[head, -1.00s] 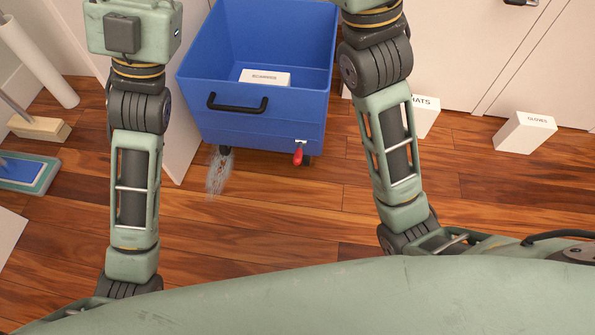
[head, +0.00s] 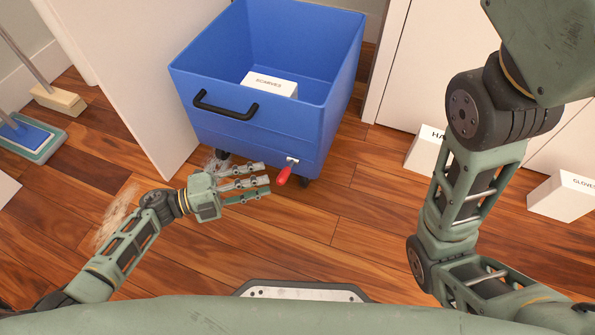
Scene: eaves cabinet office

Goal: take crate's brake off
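The blue crate (head: 260,135) stands on wheels on the wood floor, with a black handle (head: 226,106) on its near side. Its brake lever, with a red grip (head: 284,176), sticks out low at the near right of the crate and points down toward me. My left gripper (head: 266,181) is open, its fingers spread and pointing right, just left of the red grip. I see no clear contact between them. A white box marked SCARVES (head: 270,85) lies in the crate. My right arm rises at the right, and its gripper is out of the picture.
A white panel (head: 135,75) stands close to the crate's left. White boxes, one marked GLOVES (head: 564,196) and one partly hidden (head: 425,150), stand by the white cabinets at right. A broom (head: 57,100) and a blue mop (head: 30,135) are at far left. Floor in front is mostly clear.

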